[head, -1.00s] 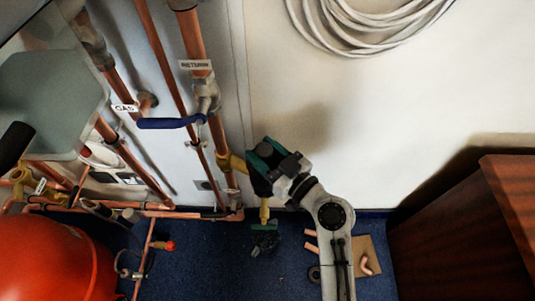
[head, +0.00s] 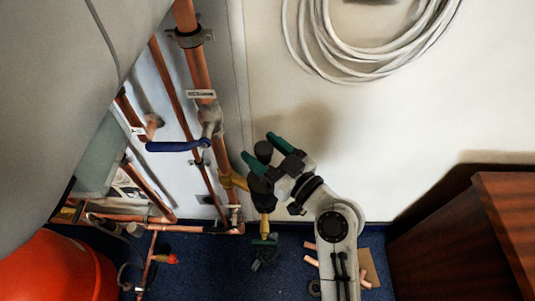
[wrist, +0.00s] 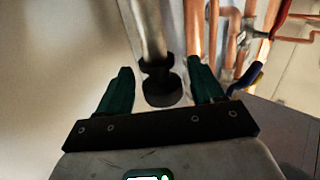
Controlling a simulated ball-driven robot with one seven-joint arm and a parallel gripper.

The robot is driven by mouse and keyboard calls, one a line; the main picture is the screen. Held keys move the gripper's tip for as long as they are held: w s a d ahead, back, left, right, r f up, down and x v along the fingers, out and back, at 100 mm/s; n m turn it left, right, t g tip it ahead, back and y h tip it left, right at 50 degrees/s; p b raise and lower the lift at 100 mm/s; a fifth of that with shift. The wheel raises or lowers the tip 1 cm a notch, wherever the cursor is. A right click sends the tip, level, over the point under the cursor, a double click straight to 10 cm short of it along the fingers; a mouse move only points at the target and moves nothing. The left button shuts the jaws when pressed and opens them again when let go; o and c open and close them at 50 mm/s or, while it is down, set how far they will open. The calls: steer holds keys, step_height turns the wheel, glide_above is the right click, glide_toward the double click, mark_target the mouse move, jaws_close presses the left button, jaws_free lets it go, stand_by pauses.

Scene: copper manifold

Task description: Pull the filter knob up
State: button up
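The filter (head: 261,192) is a dark body on a brass branch beside the copper return pipe. In the wrist view the black knob (wrist: 162,92) sits between my fingers at the end of a grey cylinder. My gripper (head: 262,148) has green fingertips, one on each side of the knob. In the wrist view my gripper (wrist: 160,78) is open, with a visible gap on each side of the knob. It holds nothing.
A blue valve lever (head: 175,146) sticks out left of the return pipe (head: 195,60). A red vessel (head: 55,270) stands at lower left. A wooden cabinet (head: 480,230) stands at right. Coiled white cable (head: 370,60) hangs on the wall. Copper offcuts lie on the blue floor.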

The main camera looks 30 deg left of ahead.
steer(key=v, duration=1)
steer(key=shift+s+d+b, duration=0.2)
steer(key=shift+d+b, duration=0.15)
steer(key=shift+b, duration=0.05)
steer(key=s+d+f+m+g+h, duration=0.1)
steer(key=s+d+f+m+h, duration=0.5)
steer(key=d+f, duration=0.5)
steer(key=s+d+f+m+g+h, duration=0.2)
steer(key=s+d+f+m+h, duration=0.35)
steer(key=d, duration=0.95)
steer(key=s+d+f+m+g+h, duration=0.2)
steer(key=s+d+m+h, duration=0.1)
steer(key=s+d+h, duration=0.4)
step_height(320, 180, up, 14)
steer(key=s+d+y+p, duration=0.1)
steer(key=s+p, duration=0.1)
steer(key=p, duration=1.2)
steer(key=shift+d, duration=0.4)
